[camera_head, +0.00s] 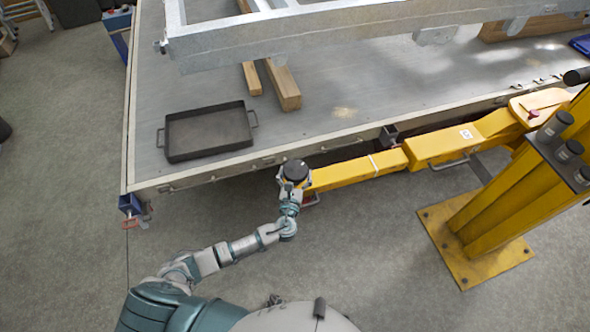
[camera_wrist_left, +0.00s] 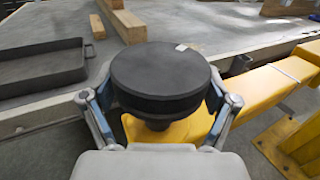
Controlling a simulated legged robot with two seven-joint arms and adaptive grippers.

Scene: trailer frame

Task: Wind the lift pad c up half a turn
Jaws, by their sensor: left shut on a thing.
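The lift pad c (camera_head: 296,169), a round black disc, sits on the outer end of a yellow lift arm (camera_head: 350,171) beside the trailer frame's front edge. It fills the middle of the left wrist view (camera_wrist_left: 160,72), with a small white mark near the far rim of its top. A dark stem shows below the disc. My left gripper (camera_head: 293,182) is shut on the pad, one finger on each side of the disc, as the left wrist view shows. My right gripper is in neither view.
A yellow lift column (camera_head: 510,205) stands on a bolted base plate at the right. The flat grey bed (camera_head: 330,95) carries a dark tray (camera_head: 207,131) and wooden beams (camera_head: 282,84). A galvanised frame (camera_head: 300,35) hangs above its back part. The floor in front is clear.

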